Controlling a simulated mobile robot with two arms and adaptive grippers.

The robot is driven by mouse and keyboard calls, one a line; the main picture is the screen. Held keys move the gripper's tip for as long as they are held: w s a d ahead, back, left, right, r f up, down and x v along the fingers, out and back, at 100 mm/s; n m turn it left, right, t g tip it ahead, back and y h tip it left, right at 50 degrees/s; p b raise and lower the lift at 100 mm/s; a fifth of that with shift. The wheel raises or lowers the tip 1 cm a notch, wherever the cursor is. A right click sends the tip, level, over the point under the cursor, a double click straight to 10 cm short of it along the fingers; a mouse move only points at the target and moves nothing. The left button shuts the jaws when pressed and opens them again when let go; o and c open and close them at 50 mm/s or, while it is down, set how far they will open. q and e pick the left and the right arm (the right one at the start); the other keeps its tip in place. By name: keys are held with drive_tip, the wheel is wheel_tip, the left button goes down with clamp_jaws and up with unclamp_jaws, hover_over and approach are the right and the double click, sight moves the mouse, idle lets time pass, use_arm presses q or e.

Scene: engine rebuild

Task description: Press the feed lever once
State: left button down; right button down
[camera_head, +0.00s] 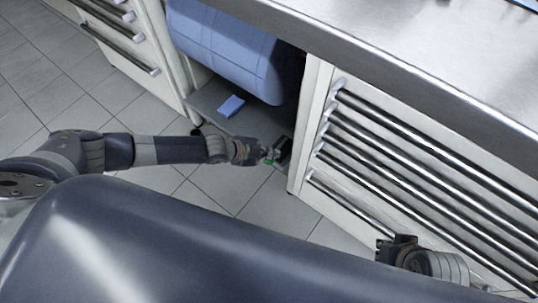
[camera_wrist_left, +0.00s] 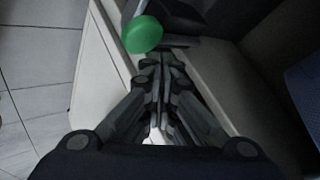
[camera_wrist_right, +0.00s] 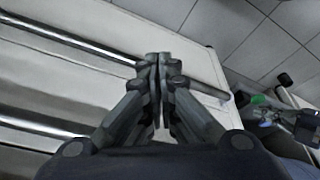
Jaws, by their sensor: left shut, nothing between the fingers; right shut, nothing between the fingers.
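The feed lever shows as a green rounded knob (camera_head: 269,161) with a dark part beside it, low in the opening under the steel counter. In the left wrist view the green knob (camera_wrist_left: 143,34) is just beyond and left of my fingertips. My left gripper (camera_head: 267,153) is shut and empty, right at the knob. I cannot tell whether they touch. It also shows in the left wrist view (camera_wrist_left: 163,60). My right gripper (camera_head: 390,247) is shut and empty, in front of the drawer handles; it shows in the right wrist view (camera_wrist_right: 158,64).
A large blue roll (camera_head: 230,45) hangs in the opening above a grey shelf (camera_head: 206,96), with a small blue piece (camera_head: 231,105) on it. Drawers with long metal handles (camera_head: 420,155) stand right of the opening, more drawers (camera_head: 125,38) left. The tiled floor (camera_head: 50,85) is clear.

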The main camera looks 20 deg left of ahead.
use_arm(q)
drive_tip(key=shift+r, duration=0.1)
use_arm(e)
drive_tip(key=shift+w+r, duration=0.1)
